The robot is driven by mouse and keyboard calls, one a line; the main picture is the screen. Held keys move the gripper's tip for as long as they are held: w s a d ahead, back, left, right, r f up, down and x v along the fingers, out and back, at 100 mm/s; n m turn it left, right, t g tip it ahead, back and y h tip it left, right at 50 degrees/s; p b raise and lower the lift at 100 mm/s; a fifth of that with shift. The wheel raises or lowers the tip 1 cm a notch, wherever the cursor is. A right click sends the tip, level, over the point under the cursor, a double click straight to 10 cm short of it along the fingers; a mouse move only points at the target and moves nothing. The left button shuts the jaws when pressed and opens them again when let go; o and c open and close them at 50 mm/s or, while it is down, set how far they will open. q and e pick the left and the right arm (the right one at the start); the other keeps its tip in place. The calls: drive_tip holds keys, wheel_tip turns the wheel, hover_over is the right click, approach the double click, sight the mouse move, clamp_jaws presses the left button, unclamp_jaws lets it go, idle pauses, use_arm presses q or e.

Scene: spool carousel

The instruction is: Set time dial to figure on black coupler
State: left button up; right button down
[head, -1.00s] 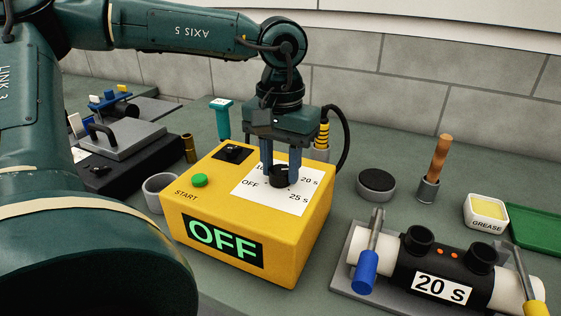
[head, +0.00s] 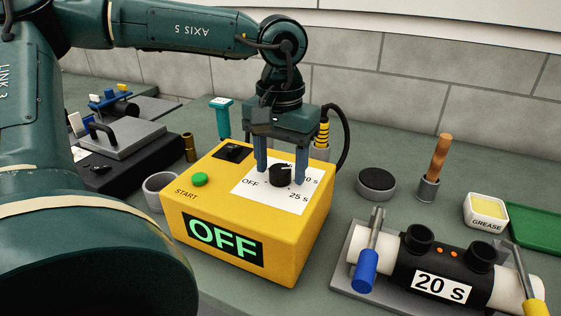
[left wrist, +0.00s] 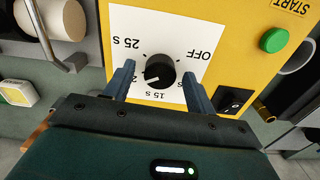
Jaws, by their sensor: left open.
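The time dial is a black knob (head: 280,177) on a white scale plate (left wrist: 118,22) on top of the yellow control box (head: 240,260). In the left wrist view the knob (left wrist: 160,72) has a white pointer aimed at the partly hidden 20 s mark. My left gripper (head: 281,180) is open, its fingers on either side of the knob and apart from it. A finger hides some scale figures. The box display (head: 222,238) reads OFF in green. The black coupler (head: 405,265), on white pipe at the right, carries a label (head: 441,287) reading 20 S. My right gripper is not in view.
A green START button (head: 200,179) and a black switch (head: 233,152) sit on the box's top. A cable loops behind the gripper. A black-topped round pad (head: 376,181), a wooden-handled tool (head: 439,155) and a grease tub (head: 486,212) stand to the right.

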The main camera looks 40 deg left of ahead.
sight(280, 168)
use_arm(q)
wheel_tip(280, 168, up, 13)
drive_tip(key=p, duration=0.1)
idle(0.3)
idle(0.5)
